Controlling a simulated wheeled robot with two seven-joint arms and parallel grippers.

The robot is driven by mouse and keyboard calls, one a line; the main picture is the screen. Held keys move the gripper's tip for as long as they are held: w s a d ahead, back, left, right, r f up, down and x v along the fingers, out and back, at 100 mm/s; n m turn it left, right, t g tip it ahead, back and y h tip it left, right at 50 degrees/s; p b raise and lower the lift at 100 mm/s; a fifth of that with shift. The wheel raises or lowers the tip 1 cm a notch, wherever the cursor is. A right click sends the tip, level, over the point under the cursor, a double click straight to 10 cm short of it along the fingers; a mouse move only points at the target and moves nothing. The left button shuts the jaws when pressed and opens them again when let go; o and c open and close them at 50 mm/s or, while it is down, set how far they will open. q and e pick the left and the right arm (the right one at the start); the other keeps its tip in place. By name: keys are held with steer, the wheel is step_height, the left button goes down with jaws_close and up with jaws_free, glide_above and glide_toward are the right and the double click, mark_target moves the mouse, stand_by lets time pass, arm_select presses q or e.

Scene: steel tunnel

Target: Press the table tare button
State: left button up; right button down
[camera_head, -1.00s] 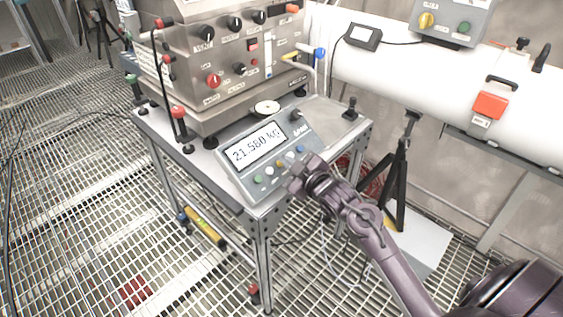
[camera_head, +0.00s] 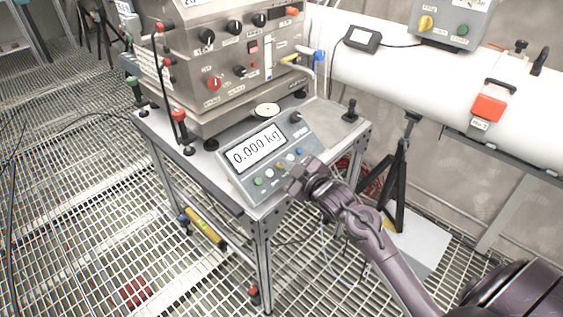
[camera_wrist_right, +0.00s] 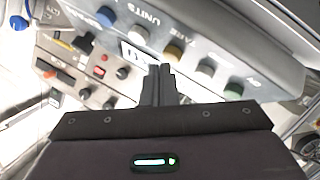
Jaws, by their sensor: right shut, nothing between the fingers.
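The grey scale panel (camera_head: 230,172) sits on the front corner of the steel table, and its display (camera_head: 256,148) reads 0.000 kg. Its row of buttons has a green (camera_head: 258,182), a white, a yellow-tan (camera_head: 281,165), a grey and a blue one. In the right wrist view the tan button (camera_wrist_right: 173,50) sits by a label that seems to read TARE. My right gripper (camera_head: 296,186) is shut and empty at the panel's front edge. In the wrist view its fingertips (camera_wrist_right: 160,70) point at the row just below the tan button; I cannot tell whether they touch it. My left gripper is not in view.
A steel control box (camera_head: 215,60) with knobs and red-tipped posts stands behind the panel on the table. A white pipe (camera_head: 425,80) runs along the back right. A black tripod (camera_head: 402,180) stands right of the table. The grating floor at left is mostly open.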

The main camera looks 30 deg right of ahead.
steer(key=shift+s+d+r+p, duration=0.1)
steer(key=shift+r+p, duration=0.3)
steer(key=shift+p, duration=0.05)
steer(key=s+r+p, duration=0.1)
steer(key=r+p, duration=0.1)
steer(key=s+d+r+p, duration=0.1)
steer(key=s+r+p, duration=0.1)
steer(key=p, duration=0.1)
stand_by(0.8)
